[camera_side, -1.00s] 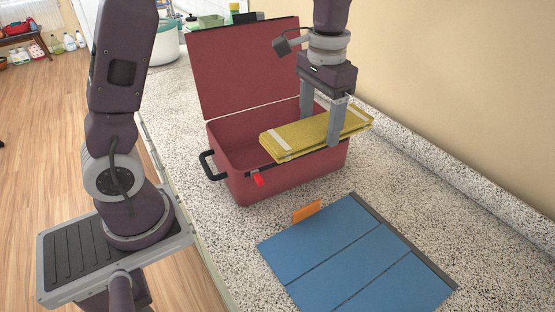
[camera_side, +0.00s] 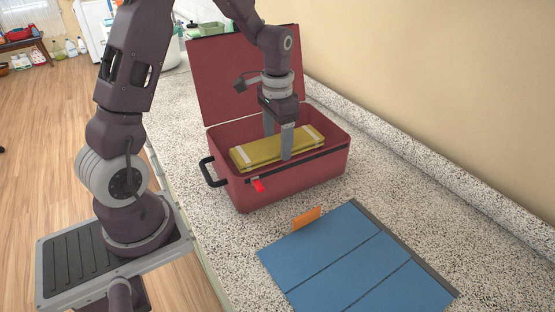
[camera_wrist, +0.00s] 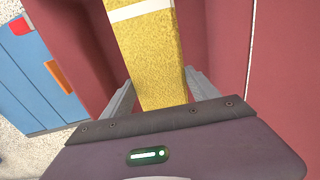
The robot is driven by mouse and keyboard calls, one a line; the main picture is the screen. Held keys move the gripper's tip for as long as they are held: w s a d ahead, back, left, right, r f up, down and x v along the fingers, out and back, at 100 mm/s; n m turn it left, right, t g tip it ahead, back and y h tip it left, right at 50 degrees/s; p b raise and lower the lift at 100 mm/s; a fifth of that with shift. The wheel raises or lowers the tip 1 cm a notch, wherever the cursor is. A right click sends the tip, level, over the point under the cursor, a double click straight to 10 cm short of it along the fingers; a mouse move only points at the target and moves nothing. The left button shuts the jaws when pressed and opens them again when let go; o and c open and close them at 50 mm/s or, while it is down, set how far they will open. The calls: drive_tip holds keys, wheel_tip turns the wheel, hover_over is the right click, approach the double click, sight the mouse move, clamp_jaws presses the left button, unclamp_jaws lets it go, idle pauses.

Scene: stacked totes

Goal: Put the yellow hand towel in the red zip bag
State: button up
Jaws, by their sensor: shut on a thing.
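The yellow hand towel (camera_side: 258,152) is folded into a long flat bundle with pale bands near its ends. My gripper (camera_side: 278,148) is shut on it around its middle, with a finger on each side. The towel lies level within the opening of the red zip bag (camera_side: 290,178), around rim height; whether it touches the bottom is hidden. The bag stands on the counter with its lid raised at the back. In the wrist view the towel (camera_wrist: 148,50) runs between my fingers (camera_wrist: 158,95), with red bag walls (camera_wrist: 75,40) on both sides.
A blue panelled mat (camera_side: 350,262) with an orange tab (camera_side: 306,217) lies in front of the bag on the speckled counter. The bag has a black handle (camera_side: 207,172) at its left. A wall rises behind the counter at right.

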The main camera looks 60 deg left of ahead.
wheel_tip(320, 180, down, 5)
drive_tip(key=shift+f, duration=0.1)
drive_tip(key=o, duration=1.5)
wheel_tip(320, 180, up, 12)
drive_tip(key=shift+r, duration=0.1)
wheel_tip(320, 180, up, 5)
drive_tip(key=t, duration=0.1)
hover_over(278, 157)
drive_tip(key=s, duration=0.2)
drive_tip(key=s+d+r+t, duration=0.3)
drive_tip(key=s+d+r, duration=0.2)
drive_tip(key=s+d, duration=0.25)
drive_tip(key=s+d+n+t, duration=0.1)
drive_tip(key=s+d, duration=0.1)
drive_tip(key=s, duration=0.6)
drive_tip(key=shift+s+f+t, duration=0.2)
drive_tip(key=shift+s+t, duration=0.1)
drive_tip(key=shift+s, duration=0.1)
